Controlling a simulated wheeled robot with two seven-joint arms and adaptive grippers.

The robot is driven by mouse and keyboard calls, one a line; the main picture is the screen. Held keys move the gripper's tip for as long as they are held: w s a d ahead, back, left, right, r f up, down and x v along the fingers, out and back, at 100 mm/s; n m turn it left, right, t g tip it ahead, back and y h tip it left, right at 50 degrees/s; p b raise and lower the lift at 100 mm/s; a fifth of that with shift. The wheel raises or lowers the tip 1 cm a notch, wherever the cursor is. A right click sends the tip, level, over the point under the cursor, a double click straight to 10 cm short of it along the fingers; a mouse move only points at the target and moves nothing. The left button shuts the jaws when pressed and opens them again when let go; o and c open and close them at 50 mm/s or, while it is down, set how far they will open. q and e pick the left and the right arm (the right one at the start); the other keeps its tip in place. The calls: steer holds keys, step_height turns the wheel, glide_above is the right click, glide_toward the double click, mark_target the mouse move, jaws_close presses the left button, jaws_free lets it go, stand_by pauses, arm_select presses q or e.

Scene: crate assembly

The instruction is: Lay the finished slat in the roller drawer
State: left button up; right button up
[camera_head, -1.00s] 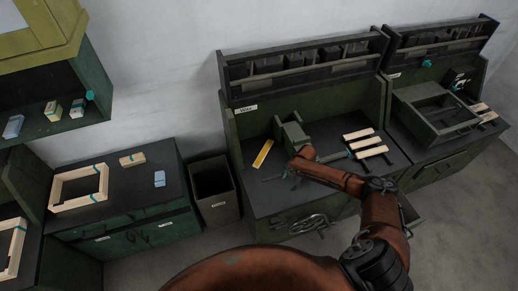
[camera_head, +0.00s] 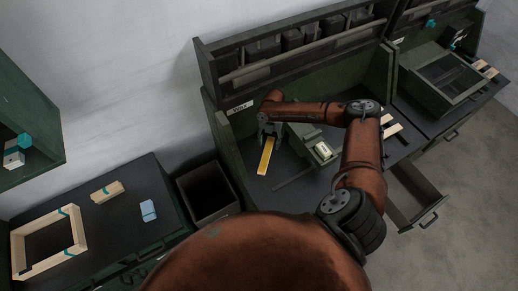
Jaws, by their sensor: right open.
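My right gripper (camera_head: 269,127) is open above the workbench, close to the far end of a yellow strip (camera_head: 265,157) lying flat on the dark top. I cannot tell whether the fingers touch it. Pale wooden slats (camera_head: 391,130) lie on the right of the same bench, partly hidden by my right arm; which one is finished I cannot tell. An open drawer (camera_head: 412,218) with a handle sticks out below the bench's right side; it looks empty, and I cannot tell if it is the roller drawer. My left gripper is out of view.
A dark green device (camera_head: 308,139) with a small pale block (camera_head: 323,150) stands mid-bench. An open bin (camera_head: 207,192) stands left of the bench. A left bench holds a wooden frame (camera_head: 48,218), a wood block (camera_head: 107,192) and a blue item (camera_head: 148,210).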

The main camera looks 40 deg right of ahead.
mark_target(266, 154)
step_height(266, 154, down, 2)
steer(key=shift+s+a+f, duration=0.1)
steer(key=shift+a+f, duration=0.1)
steer(key=shift+f, duration=0.2)
steer(key=f, duration=0.3)
steer(key=shift+a+f, duration=0.3)
steer(key=shift+a, duration=0.05)
steer(key=shift+f, duration=0.55)
steer(key=c, duration=0.6)
jaws_close()
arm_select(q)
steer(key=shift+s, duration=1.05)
arm_select(e)
steer(key=shift+r, duration=0.15)
